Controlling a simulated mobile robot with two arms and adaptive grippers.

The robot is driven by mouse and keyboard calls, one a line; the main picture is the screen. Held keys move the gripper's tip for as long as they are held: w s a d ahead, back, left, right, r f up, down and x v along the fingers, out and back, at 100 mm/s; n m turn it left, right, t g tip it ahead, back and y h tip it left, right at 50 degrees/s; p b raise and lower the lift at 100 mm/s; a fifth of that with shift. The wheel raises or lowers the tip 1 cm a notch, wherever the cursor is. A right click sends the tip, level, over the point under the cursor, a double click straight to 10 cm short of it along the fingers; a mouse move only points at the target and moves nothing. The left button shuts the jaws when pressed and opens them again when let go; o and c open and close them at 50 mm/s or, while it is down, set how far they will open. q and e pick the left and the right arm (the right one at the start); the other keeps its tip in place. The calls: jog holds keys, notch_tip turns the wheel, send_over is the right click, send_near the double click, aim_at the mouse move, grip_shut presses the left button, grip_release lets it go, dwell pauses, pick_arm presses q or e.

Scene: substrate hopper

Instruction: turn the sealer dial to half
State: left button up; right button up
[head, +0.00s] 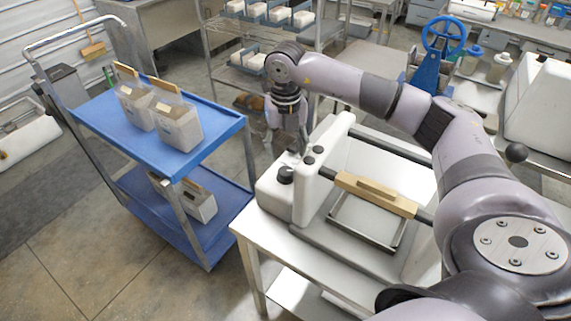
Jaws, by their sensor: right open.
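The white sealer (316,190) stands on a pale table in the middle right, with a wooden-handled bar across its front. A black dial (286,174) sits on top of the sealer's left housing; its setting is too small to read. Smaller black knobs show just beside it. My right gripper (284,148) hangs down behind the sealer's left end, its fingers apart and empty. It is close to the dial but appears apart from it; the exact gap is hard to tell. My left gripper is not in view.
A blue two-tier cart (215,133) with several bags stands to the left. A wire shelf (212,75) with white blocks is behind. A blue hand-wheel device (432,60) stands at the back right. Floor between cart and table is narrow; open floor lies at front left.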

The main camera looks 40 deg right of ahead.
aim_at(285, 170)
notch_tip(285, 170, down, 6)
jog(key=shift+p, duration=0.7)
jog(key=shift+f, duration=0.8)
jog(key=shift+c, duration=0.3)
jog(key=c, duration=1.1)
